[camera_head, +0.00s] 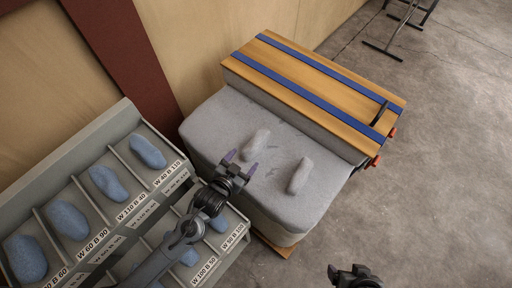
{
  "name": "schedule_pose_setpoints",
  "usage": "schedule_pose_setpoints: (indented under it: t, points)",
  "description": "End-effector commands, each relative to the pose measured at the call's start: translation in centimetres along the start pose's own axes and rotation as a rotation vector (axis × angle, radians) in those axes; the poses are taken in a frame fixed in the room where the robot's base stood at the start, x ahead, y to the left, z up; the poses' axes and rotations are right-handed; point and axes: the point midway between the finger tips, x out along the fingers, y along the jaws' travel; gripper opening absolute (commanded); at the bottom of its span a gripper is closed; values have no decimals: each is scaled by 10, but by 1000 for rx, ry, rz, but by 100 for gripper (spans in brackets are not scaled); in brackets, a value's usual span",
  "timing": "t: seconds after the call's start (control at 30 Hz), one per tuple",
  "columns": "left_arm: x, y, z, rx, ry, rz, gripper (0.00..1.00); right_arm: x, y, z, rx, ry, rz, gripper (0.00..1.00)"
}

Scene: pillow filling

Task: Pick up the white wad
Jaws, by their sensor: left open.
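Two pale whitish-grey wads lie on top of the grey padded block (215,122). One wad (256,143) is nearer the middle, and the other wad (299,176) lies to its right and closer to the front. My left gripper (241,163) is open and empty, with its purple fingertips spread just in front of the first wad. I cannot tell its height above the block. My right gripper (354,275) shows only in part at the bottom edge, and its fingers cannot be made out.
A grey rack (62,162) at left has labelled compartments holding several blue wads (148,151). A wooden board (318,78) with blue strips and red-ended clamps covers the block's back. Bare concrete floor (440,170) lies at right.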

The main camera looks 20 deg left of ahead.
Motion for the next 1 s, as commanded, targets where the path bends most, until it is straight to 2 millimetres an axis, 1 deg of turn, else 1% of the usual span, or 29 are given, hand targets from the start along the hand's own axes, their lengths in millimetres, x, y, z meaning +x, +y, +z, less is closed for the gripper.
schedule_pose_setpoints:
  t: [0.03,0.2,0.3,0.53,0.8,0.9,1.0]
  points:
    - [8,0,0,0,3,-1,81,3,0,1,1,1,-1,84]
    - [31,0,0,-1,2,-1,81,8,0,2,1,1,-1,84]
    - [40,0,0,-2,2,-1,81,10,0,3,1,2,0,84]
    - [52,-1,0,-1,2,0,81,14,0,4,-1,2,1,84]
    - [86,-4,2,-1,1,-1,81,26,1,8,-7,0,7,84]
    - [93,-4,2,-1,0,0,81,27,1,9,-7,1,7,84]
    - [96,-4,0,-1,1,1,81,28,1,8,-7,1,7,84]
